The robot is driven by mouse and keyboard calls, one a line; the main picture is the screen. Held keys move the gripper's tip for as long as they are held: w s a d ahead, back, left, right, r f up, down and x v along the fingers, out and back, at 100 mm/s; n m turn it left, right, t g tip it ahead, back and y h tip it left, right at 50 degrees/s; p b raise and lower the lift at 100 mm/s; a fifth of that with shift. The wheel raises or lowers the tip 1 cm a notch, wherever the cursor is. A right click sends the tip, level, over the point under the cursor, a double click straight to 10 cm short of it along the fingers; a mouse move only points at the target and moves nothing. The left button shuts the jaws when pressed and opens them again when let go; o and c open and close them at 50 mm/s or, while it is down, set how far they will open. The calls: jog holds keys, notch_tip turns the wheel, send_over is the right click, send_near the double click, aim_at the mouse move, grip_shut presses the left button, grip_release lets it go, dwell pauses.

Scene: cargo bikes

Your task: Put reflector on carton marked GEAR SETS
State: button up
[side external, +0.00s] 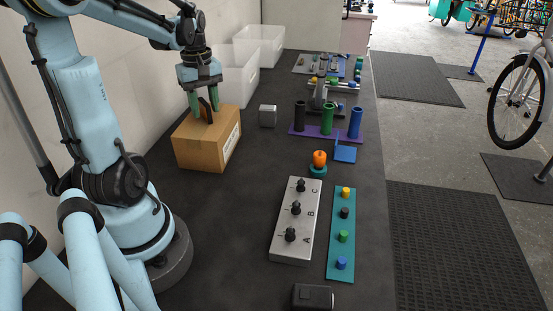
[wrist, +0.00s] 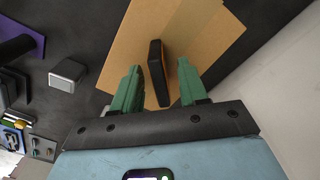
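A brown carton (side external: 208,144) stands on the dark bench below my gripper (side external: 203,102); its top fills the upper middle of the wrist view (wrist: 205,40). A label shows on its right side, too small to read. The reflector (wrist: 157,72), a black slab with an orange edge, stands on edge at the carton's top. It also shows dark beside the fingers in the side view (side external: 206,112). My green fingers (wrist: 158,90) are open on either side of the reflector, with a gap visible on both sides. Its lower edge's contact with the carton is hard to see.
A grey block (side external: 267,116) stands right of the carton. White bins (side external: 238,75) stand behind it. A purple rack (side external: 325,132) with cylinders, an orange item (side external: 319,158), a grey switch box (side external: 290,250) and a teal peg strip (side external: 340,255) lie to the right.

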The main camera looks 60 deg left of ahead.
aim_at(204, 101)
notch_tip(204, 101, up, 12)
jog(key=w+d+f+m+t, duration=0.2)
jog(key=d+f+m, duration=0.1)
jog(key=d+m, duration=0.3)
jog(key=w+d+f+m+t, duration=0.2)
jog(key=d+m, duration=0.4)
jog(key=d, duration=0.4)
jog(key=w+d+f+m+t, duration=0.2)
jog(key=d+m, duration=0.4)
jog(key=d, duration=0.3)
notch_tip(204, 101, down, 3)
jog(key=shift+r+t, duration=0.15)
jog(key=shift+t, duration=0.45)
jog(key=shift+o, duration=0.5)
